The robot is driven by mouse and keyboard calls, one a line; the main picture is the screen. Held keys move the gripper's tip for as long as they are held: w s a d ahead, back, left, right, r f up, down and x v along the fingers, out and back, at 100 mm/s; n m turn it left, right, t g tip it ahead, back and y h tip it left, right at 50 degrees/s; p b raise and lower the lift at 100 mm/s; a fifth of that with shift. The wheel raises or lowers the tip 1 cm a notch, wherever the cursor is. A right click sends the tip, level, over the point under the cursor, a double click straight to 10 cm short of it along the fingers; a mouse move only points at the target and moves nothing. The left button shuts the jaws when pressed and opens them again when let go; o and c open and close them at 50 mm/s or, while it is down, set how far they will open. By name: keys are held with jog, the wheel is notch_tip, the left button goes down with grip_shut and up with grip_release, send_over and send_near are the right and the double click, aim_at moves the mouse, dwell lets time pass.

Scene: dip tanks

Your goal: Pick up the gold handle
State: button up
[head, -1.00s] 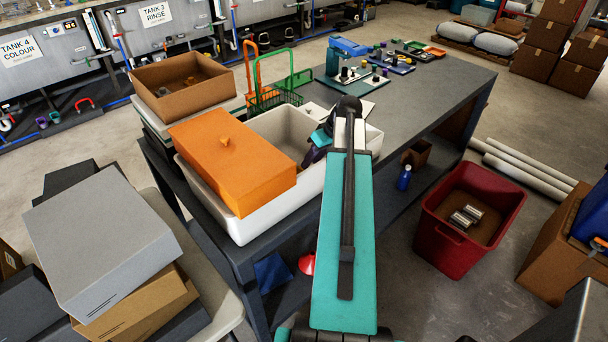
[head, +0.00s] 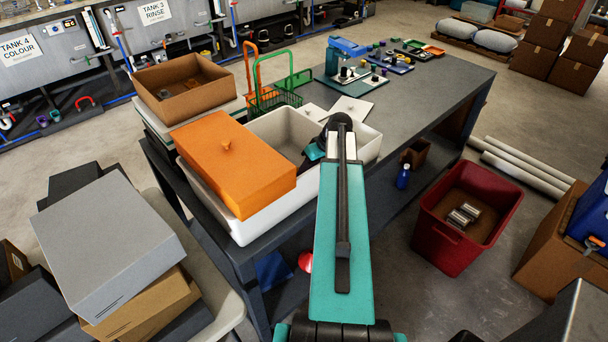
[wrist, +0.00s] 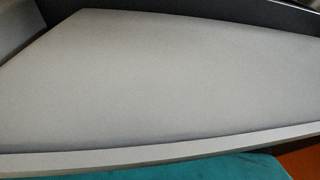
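I cannot make out a gold handle in either view. In the head view my arm reaches over the white tub (head: 268,218) on the dark workbench. Only part of my gripper's end (head: 313,156) shows, low over the tub's open right part, mostly behind my arm. Its fingers are hidden, so I cannot tell whether it is open or holds anything. An orange lid (head: 232,165) with a small knob lies over the left part of the tub. The wrist view is filled by a plain pale surface (wrist: 160,80) with a rim along its lower edge; no fingertips show there.
A green wire basket (head: 272,98) and a brown open box (head: 183,90) stand behind the tub. A blue device (head: 347,47) and small parts stand farther along the workbench (head: 430,95). A red bin (head: 440,238) stands on the floor at right. Stacked boxes (head: 110,245) are at left.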

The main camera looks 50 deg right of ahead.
jog(key=shift+c, duration=0.2)
dwell(0.3)
grip_shut()
jog(key=shift+r, duration=0.1)
notch_tip(320, 180, up, 10)
jog(key=b, duration=0.3)
jog(key=shift+b, duration=0.35)
dwell(0.4)
dwell(0.5)
